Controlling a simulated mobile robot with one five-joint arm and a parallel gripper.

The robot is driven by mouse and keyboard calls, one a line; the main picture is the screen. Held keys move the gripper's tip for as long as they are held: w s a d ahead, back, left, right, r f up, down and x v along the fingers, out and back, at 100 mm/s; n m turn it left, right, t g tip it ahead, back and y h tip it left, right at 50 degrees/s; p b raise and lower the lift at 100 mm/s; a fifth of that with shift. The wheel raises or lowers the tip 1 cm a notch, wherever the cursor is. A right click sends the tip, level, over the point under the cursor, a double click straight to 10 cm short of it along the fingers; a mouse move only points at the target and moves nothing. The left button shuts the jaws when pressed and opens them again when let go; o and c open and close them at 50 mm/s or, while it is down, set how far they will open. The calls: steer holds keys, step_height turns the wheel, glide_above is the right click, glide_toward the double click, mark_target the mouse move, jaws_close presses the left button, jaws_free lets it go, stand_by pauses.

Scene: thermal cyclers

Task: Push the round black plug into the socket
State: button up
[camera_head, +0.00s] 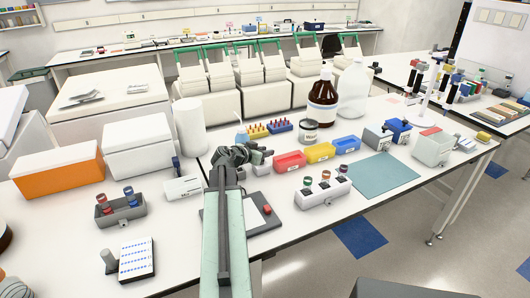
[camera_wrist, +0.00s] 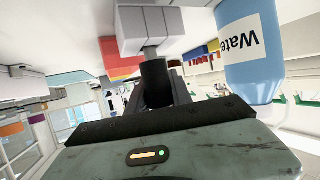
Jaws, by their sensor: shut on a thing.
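My gripper (camera_head: 258,154) is over the bench, just left of the red bin. In the wrist view my gripper (camera_wrist: 160,92) is shut on the round black plug (camera_wrist: 155,80). A short grey pin at the plug's far end points at a light grey block (camera_wrist: 148,28), which seems to be the socket. The pin meets or overlaps the block's near face; I cannot tell whether it is inside. In the head view a small grey block (camera_head: 262,169) sits just below my gripper, and the plug is too small to make out there.
Red (camera_head: 290,162), yellow (camera_head: 319,152) and blue (camera_head: 346,145) bins stand to the right. A white rack (camera_head: 323,194) holds several capped vials. A dark-edged pad with a red button (camera_head: 267,209) lies nearby. A labelled bottle (camera_wrist: 250,50) is close in the wrist view. The teal mat (camera_head: 373,174) is clear.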

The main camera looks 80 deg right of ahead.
steer(key=shift+f+b, duration=0.75)
steer(key=shift+f, duration=0.05)
steer(key=o, duration=0.9)
steer(key=shift+r, duration=0.1)
steer(key=p+v, duration=0.3)
steer(key=v, duration=0.4)
steer(key=shift+a+r, duration=0.15)
steer(key=shift+a, duration=0.2)
